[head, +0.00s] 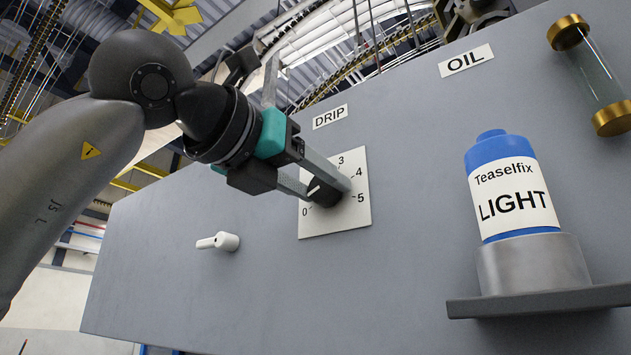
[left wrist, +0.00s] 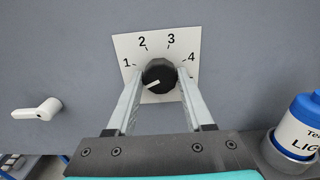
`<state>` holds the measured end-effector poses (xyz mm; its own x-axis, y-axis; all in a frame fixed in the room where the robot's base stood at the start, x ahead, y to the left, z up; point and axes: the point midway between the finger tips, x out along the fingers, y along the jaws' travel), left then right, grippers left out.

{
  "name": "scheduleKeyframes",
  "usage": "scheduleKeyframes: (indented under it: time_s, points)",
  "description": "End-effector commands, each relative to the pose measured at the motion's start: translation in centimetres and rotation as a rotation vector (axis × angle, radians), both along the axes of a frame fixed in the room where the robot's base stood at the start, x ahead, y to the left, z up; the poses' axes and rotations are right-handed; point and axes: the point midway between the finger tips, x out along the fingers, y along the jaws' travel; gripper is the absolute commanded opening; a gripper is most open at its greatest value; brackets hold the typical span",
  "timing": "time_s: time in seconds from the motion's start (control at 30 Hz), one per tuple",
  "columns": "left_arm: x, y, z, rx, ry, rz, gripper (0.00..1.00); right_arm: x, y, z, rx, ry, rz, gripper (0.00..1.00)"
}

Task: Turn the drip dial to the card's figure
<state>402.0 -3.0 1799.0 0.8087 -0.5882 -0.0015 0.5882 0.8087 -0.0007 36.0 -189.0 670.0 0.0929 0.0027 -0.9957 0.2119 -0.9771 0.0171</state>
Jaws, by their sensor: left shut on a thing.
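The drip dial is a round black knob (head: 324,194) on a white scale plate (head: 350,216) under a DRIP label (head: 330,117). It also shows in the left wrist view (left wrist: 160,72), where its white pointer line points down and left, below the 1, toward the 0 side. The readable figures are 0, 3, 4 and 5 in the head view and 1 to 4 in the left wrist view. My left gripper (head: 326,186) is shut on the knob, one finger on each side. My right gripper is not in view. I see no separate figure card.
A blue-capped bottle (head: 513,190) labelled Teaselfix LIGHT stands in a metal cup (head: 530,265) on a shelf (head: 545,301) at right. A glass tube with brass ends (head: 597,82) is beside the OIL label (head: 466,61). A white lever (head: 218,242) sticks out left of the dial.

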Motion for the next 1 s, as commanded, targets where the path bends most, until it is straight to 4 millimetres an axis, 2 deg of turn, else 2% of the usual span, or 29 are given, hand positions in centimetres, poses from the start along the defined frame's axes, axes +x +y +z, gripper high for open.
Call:
scheduleKeyframes:
  time_s: [0.27, 0.47, 1.0]
  points:
    - [-0.01, 0.05, 0.07, 0.025, -0.020, 0.001, 0.00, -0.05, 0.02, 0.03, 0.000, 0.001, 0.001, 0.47]
    - [-0.04, 0.06, 0.14, 0.107, -0.081, 0.002, 0.00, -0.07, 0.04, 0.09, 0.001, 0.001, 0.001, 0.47]
    - [-0.07, 0.04, 0.20, 0.502, -0.370, 0.001, 0.00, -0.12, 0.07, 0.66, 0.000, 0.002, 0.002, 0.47]
